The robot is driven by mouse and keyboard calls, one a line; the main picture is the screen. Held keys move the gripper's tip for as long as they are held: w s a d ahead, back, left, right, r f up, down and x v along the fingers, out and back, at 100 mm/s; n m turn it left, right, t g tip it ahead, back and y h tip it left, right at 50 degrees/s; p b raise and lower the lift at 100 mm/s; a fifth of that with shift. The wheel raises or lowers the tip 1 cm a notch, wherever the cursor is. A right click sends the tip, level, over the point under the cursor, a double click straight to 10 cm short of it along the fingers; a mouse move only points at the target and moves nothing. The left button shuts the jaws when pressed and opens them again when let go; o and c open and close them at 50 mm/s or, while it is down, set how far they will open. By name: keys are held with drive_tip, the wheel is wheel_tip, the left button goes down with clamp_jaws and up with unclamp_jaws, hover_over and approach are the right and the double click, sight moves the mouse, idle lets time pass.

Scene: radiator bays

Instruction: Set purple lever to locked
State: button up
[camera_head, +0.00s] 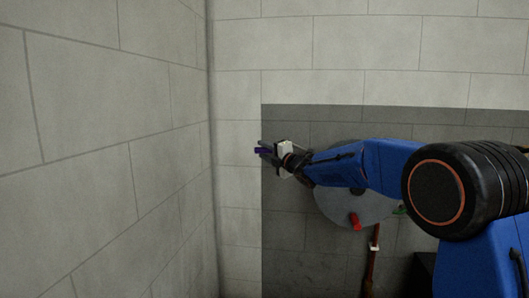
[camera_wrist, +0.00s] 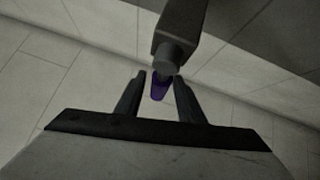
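The purple lever (camera_head: 263,150) shows as a small piece at my gripper's tips in the camera_head view, near the left edge of the dark wall panel. In the camera_wrist view the purple lever (camera_wrist: 160,88) sits between my two dark fingertips, below a grey cylinder (camera_wrist: 168,59) on a grey bar. My gripper (camera_wrist: 160,84) is open, with a finger on each side of the lever and a narrow gap showing. My gripper (camera_head: 268,149) is small in the camera_head view. Most of the lever is hidden, and I cannot read its setting.
A round grey disc (camera_head: 337,207) is partly behind my arm. A red handle (camera_head: 355,221) is on its lower part, and a small green piece (camera_head: 400,210) is at its right. A brown pipe (camera_head: 371,268) with a white band runs down below. A pale block wall (camera_head: 100,140) stands left.

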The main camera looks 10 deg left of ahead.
clamp_jaws()
